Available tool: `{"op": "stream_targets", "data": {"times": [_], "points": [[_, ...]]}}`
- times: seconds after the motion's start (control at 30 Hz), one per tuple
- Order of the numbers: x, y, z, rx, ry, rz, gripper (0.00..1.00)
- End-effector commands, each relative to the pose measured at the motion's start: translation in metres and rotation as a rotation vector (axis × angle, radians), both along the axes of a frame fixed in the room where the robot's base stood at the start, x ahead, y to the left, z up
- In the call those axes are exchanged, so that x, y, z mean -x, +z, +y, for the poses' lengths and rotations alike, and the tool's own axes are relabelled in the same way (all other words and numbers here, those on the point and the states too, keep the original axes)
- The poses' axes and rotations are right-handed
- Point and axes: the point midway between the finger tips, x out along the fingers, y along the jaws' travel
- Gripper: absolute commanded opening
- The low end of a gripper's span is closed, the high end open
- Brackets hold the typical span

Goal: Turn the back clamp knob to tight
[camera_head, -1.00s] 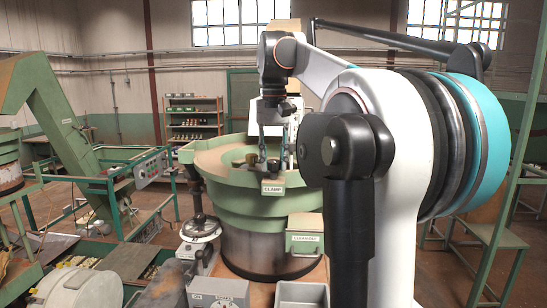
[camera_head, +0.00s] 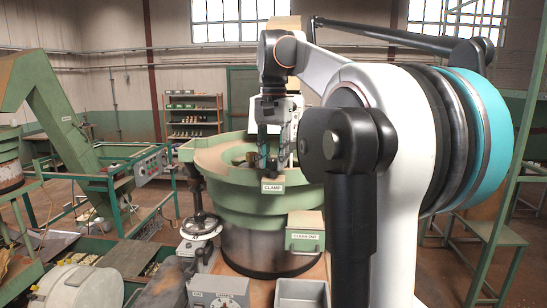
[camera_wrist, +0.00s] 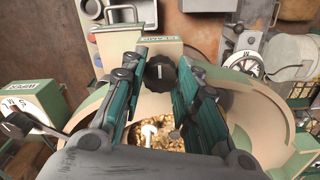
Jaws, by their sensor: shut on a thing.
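The clamp knob (camera_wrist: 160,72) is black with a short white mark pointing roughly up and down in the wrist view. It sits at the rim of a green hopper bowl (camera_head: 213,161). My gripper (camera_wrist: 161,66) has one teal-and-black finger on each side of it and is shut on it. In the head view my gripper (camera_head: 273,166) is low over the bowl's near part, above the CLAMP label (camera_head: 272,188). Whether other clamp knobs stand around the rim is unclear.
Nuts (camera_wrist: 174,140) lie in the bowl with a small white-topped part (camera_wrist: 148,132). A clean-out box (camera_head: 303,241) juts from the bowl's front right. A handwheel (camera_head: 200,226) stands front left, with grey boxes (camera_head: 219,292) below. A green conveyor (camera_head: 70,140) is farther left.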

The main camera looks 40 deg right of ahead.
Motion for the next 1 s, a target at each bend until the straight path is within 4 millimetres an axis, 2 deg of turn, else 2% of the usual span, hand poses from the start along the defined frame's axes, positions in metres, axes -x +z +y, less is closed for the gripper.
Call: {"op": "stream_targets", "data": {"times": [0.23, 0.27, 0.33, 0.77, 0.87, 1.0], "points": [[0.000, 0.001, 0.000, 0.000, -0.001, -0.001, 0.00], [0.000, 0.001, 0.000, 0.000, 0.000, -0.001, 0.33], [0.000, 0.001, 0.000, 0.000, 0.000, -0.001, 0.49], [0.000, 0.005, 0.000, 0.000, 0.001, 0.000, 0.49], [-0.001, 0.015, 0.000, 0.000, 0.001, 0.000, 0.49], [-0.001, 0.039, 0.000, 0.000, 0.001, 0.000, 0.49]]}}
